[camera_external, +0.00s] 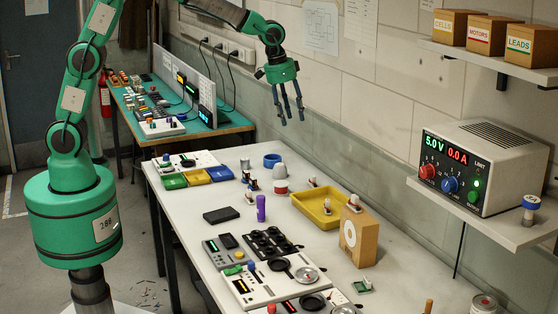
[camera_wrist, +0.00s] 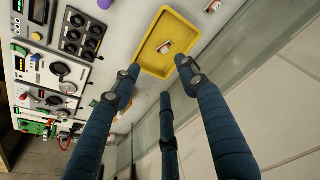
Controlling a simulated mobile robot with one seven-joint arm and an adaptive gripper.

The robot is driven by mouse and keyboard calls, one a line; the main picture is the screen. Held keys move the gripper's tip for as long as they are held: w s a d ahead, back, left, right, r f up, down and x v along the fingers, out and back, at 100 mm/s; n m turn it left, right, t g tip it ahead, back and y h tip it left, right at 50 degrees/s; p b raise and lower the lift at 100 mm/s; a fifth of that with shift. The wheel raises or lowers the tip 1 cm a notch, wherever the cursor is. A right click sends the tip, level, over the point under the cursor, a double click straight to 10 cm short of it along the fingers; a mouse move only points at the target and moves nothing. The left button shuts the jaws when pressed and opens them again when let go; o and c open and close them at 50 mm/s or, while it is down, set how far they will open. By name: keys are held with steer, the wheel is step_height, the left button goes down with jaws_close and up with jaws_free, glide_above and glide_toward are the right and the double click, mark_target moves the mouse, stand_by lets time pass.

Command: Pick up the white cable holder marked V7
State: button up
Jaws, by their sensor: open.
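Small white holder-like pieces show in several places, but no V7 mark is legible, so I cannot tell which piece is the named one. One white piece (camera_external: 327,206) is in the yellow tray (camera_external: 298,207); a small piece (camera_wrist: 165,47) also shows in that tray (camera_wrist: 148,62) in the wrist view. Another white piece (camera_external: 354,202) is at the top of the cardboard box, and one (camera_external: 367,282) is at a small green board. My gripper (camera_external: 291,118) is open and empty, high above the far part of the white bench. Its blue fingers (camera_wrist: 160,80) are spread in the wrist view.
The cardboard box (camera_external: 358,238) stands against the tray's near right side. A purple cylinder (camera_external: 261,208), black box (camera_external: 221,215) and device panels (camera_external: 270,285) occupy the bench. A shelf with a power supply (camera_external: 480,165) juts out at right. The wall runs behind the bench.

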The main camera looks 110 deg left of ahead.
steer(key=w+a+f+n+p, duration=0.1)
steer(key=w+a+f, duration=0.1)
steer(key=a+f, duration=0.85)
steer(key=n+g+p, duration=0.1)
steer(key=n+p, duration=0.1)
glide_above(313, 176)
steer(key=s+d, duration=0.1)
step_height(313, 176, down, 9)
steer(key=shift+s, duration=0.1)
steer(key=shift+d+f, duration=0.1)
steer(key=shift+w+a+f, duration=0.15)
steer(key=shift+f, duration=1.25)
steer(key=shift+w+a+f, duration=0.1)
steer(key=shift+f, duration=1.35)
steer(key=shift+w+a+f, duration=0.15)
steer(key=shift+f, duration=1.25)
steer(key=shift+w+a+f, duration=0.1)
steer(key=shift+a+f, duration=0.1)
steer(key=shift+f, duration=1.1)
steer(key=shift+w+a+f, duration=0.1)
steer(key=shift+a+f, duration=0.1)
steer(key=shift+f, duration=1.05)
jaws_close()
